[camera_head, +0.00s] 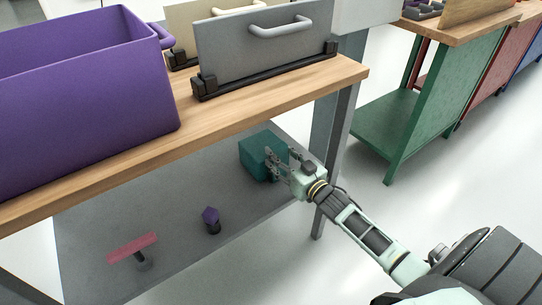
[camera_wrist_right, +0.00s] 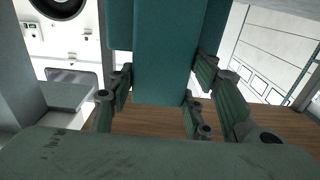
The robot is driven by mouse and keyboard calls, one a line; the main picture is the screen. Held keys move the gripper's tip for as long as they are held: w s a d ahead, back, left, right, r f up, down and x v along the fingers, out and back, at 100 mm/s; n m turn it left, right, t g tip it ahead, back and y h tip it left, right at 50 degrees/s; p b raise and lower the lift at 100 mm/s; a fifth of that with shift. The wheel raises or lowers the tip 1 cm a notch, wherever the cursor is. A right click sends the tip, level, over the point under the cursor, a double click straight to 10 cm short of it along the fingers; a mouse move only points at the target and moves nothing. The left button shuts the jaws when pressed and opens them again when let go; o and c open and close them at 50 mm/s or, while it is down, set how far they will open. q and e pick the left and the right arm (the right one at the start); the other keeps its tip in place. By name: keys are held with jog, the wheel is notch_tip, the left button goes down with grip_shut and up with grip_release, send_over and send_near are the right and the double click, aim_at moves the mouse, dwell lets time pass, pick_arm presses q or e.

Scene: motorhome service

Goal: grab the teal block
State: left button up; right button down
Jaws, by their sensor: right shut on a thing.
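The teal block (camera_head: 257,150) is at the lower grey shelf of the wooden-topped table, near its right end in the head view. My right gripper (camera_head: 274,163) reaches in under the tabletop from the right and is shut on the block. In the right wrist view the teal block (camera_wrist_right: 165,50) fills the space between the two fingers of the right gripper (camera_wrist_right: 160,85). I cannot tell whether the block touches the shelf. My left gripper is not in view.
The wooden tabletop (camera_head: 150,135) overhangs the shelf (camera_head: 95,225) and carries a purple bin (camera_head: 85,100) and a grey panel with a handle (camera_head: 262,48). A table leg (camera_head: 334,160) stands close to my right wrist.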

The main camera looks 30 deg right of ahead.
jog(key=shift+r, duration=0.25)
